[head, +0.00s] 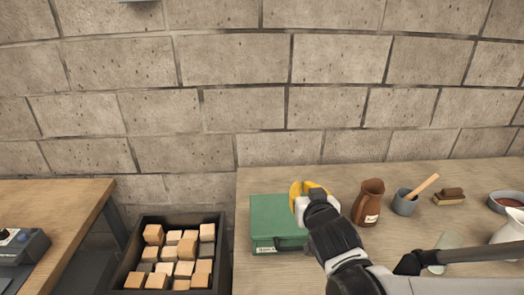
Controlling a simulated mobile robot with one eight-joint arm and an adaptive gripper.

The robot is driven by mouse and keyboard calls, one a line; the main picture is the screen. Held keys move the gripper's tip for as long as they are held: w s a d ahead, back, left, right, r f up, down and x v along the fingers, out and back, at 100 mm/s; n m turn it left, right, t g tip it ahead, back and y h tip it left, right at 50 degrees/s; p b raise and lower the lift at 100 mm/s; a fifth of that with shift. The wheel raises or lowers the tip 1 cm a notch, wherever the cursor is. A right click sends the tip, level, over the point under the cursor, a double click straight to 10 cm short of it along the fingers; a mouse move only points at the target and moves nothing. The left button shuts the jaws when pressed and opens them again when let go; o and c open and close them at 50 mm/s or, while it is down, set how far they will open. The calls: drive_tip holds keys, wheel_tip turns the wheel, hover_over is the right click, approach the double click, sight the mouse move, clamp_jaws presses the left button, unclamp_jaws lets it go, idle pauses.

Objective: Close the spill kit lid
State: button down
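The spill kit is a green box (272,218) on the wooden table, with a small pale label on its front and a dark handle-like part at the front edge. Its green lid looks flat and down over the box; no open interior shows. My gripper (307,189), with yellow fingers, is at the right rear part of the box, over or just beside its edge. The fingers and my wrist cover the box's right side. I cannot tell whether the fingers touch the lid, or how far apart they are.
Right of my gripper stand a brown jug (369,202), a grey cup (404,203) with a wooden stick, a brush-like block (449,196), a grey bowl (500,202) and a white pitcher (511,229). A dark crate (223,256) of wooden blocks is left of the table. A block wall stands behind.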

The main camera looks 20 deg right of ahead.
drive_tip(key=s+f+b, duration=0.1)
drive_tip(key=f, duration=0.1)
drive_tip(key=s+f+b, duration=0.2)
drive_tip(key=f, duration=0.1)
drive_tip(key=s+a+f+b, duration=0.1)
drive_tip(key=f+b, duration=0.1)
drive_tip(key=shift+s+f, duration=0.25)
drive_tip(key=shift+s, duration=0.1)
drive_tip(key=shift+s+a+f+b, duration=0.1)
drive_tip(key=shift+s+f+b, duration=0.35)
drive_tip(key=shift+f+b, duration=0.95)
drive_tip(key=shift+s+a+f+b, duration=0.1)
drive_tip(key=shift+s+f+b, duration=0.3)
drive_tip(key=shift+f+b, duration=1)
drive_tip(key=shift+s+f+b, duration=0.45)
drive_tip(key=shift+f+b, duration=0.6)
drive_tip(key=shift+f, duration=0.65)
drive_tip(key=shift+r, duration=0.15)
drive_tip(key=shift+r, duration=4.9)
drive_tip(key=s+a+f+n+g+y, duration=0.2)
drive_tip(key=s+a+f+g, duration=0.2)
drive_tip(key=s+f, duration=0.5)
drive_tip(key=g, duration=0.2)
drive_tip(key=shift+a+g+y, duration=0.3)
drive_tip(key=shift+a+y, duration=0.05)
drive_tip(key=shift+y, duration=0.05)
